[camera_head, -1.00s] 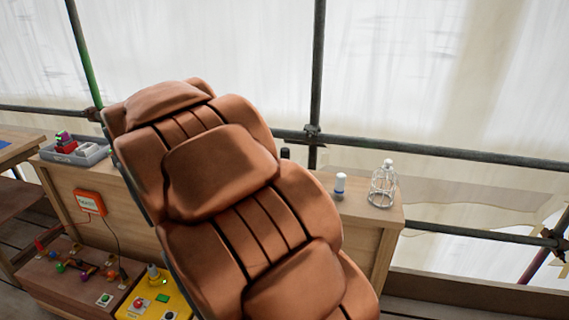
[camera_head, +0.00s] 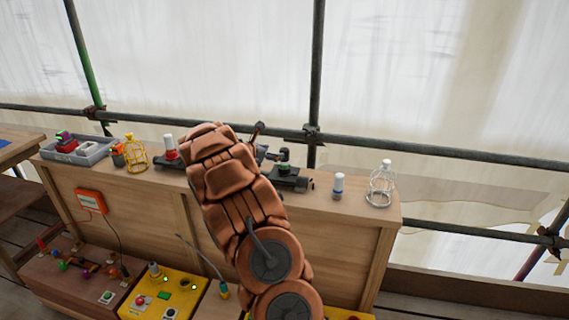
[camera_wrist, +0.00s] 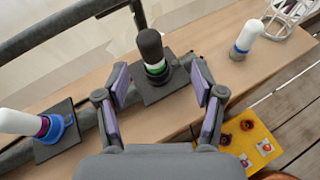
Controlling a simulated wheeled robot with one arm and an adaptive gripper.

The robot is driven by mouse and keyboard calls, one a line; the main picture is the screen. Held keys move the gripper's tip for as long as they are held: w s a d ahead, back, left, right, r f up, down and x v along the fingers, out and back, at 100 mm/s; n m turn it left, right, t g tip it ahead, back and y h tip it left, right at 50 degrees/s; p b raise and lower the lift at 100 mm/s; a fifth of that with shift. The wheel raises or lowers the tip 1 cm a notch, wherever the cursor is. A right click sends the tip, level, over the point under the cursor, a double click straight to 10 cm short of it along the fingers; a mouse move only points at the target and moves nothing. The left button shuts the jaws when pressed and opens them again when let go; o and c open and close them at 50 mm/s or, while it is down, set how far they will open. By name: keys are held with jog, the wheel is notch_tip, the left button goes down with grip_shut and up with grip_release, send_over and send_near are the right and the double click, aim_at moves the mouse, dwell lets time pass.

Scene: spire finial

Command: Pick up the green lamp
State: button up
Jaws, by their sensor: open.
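The green lamp has a dark bulb and a green collar. It stands upright on a square dark plate (camera_wrist: 165,88); the lamp (camera_wrist: 151,52) is in the upper middle of the wrist view. In the head view the lamp (camera_head: 284,157) shows beside the end of my arm, on the bench. My gripper (camera_wrist: 159,84) is open and empty, its two purple-padded fingers apart. In the wrist view the lamp lies beyond the fingertips, roughly centred in the gap. I see no contact. In the head view my arm hides much of the gripper.
A white lamp with a blue collar (camera_head: 338,186) and a white wire cage (camera_head: 381,185) stand to the right. To the left are a white-topped lamp (camera_head: 169,147), a yellow cage (camera_head: 135,154) and a grey tray (camera_head: 80,152). A scaffold rail (camera_head: 420,149) runs behind the bench.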

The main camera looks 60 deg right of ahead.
aim_at(282, 151)
jog(key=d, duration=0.1)
jog(key=d+f+n, duration=0.1)
jog(key=w+d, duration=0.1)
jog(key=shift+w+f+n+t, duration=0.1)
jog(key=shift+f+n+t, duration=0.2)
jog(key=shift+p+x, duration=1.75)
jog(key=shift+x, duration=1.5)
jog(key=shift+d+f, duration=0.25)
jog(key=shift+d, duration=0.15)
jog(key=shift+c, duration=0.4)
grip_shut()
